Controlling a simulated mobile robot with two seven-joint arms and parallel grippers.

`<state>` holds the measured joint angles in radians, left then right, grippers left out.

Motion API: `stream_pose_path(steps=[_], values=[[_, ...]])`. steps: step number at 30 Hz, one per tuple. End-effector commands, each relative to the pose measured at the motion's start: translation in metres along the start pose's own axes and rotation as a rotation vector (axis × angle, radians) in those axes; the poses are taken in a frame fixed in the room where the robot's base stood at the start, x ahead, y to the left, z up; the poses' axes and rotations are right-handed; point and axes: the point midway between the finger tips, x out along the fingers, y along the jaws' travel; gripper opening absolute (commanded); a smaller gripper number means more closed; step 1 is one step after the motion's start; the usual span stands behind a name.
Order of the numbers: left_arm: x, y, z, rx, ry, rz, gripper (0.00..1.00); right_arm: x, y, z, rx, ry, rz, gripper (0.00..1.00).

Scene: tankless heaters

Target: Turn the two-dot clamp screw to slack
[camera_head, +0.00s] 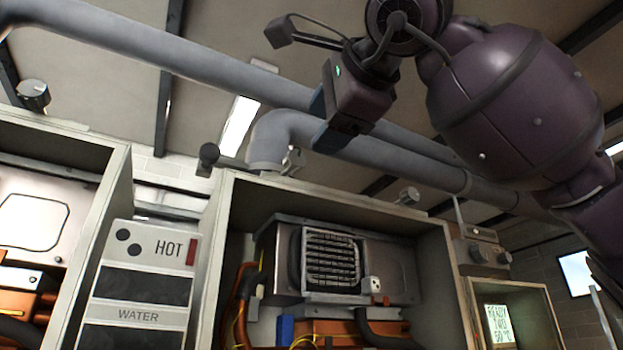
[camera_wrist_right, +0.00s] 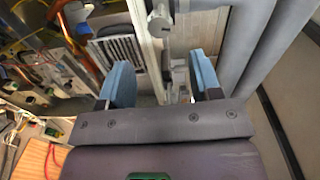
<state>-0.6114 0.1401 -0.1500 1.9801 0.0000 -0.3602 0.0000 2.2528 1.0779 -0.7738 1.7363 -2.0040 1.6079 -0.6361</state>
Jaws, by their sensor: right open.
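My right gripper (camera_head: 323,118) is open, with blue fingers, up in front of the grey overhead pipe. In the head view, a small light metal clamp fitting (camera_head: 292,160) sits on the pipe elbow, just below and left of the fingertips. In the right wrist view, the open fingers (camera_wrist_right: 160,82) have a narrow grey fitting (camera_wrist_right: 180,75) beyond and between them. They look apart from it. Two black dots mark the panel (camera_head: 140,262) labelled HOT and WATER. I cannot make out dots on the fitting itself. My left gripper is out of view.
An open heater cabinet (camera_head: 215,265) stands below the gripper, with a finned unit (camera_head: 330,262) inside. Thick grey pipes (camera_head: 180,52) cross overhead close to my right arm.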

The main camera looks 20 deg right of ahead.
Motion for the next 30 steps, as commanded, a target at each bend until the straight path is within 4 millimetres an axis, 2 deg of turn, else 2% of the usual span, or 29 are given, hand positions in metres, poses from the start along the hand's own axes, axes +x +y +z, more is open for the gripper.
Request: stream_pose_path(steps=[3,9,30], values=[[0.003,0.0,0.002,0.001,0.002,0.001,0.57,-0.016,0.0,0.001,0.0,-0.001,-0.002,0.58],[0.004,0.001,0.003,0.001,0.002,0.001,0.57,-0.026,0.0,0.0,0.0,0.0,0.0,0.58],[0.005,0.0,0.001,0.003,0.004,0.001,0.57,-0.027,0.0,0.0,0.0,0.0,0.0,0.58]])
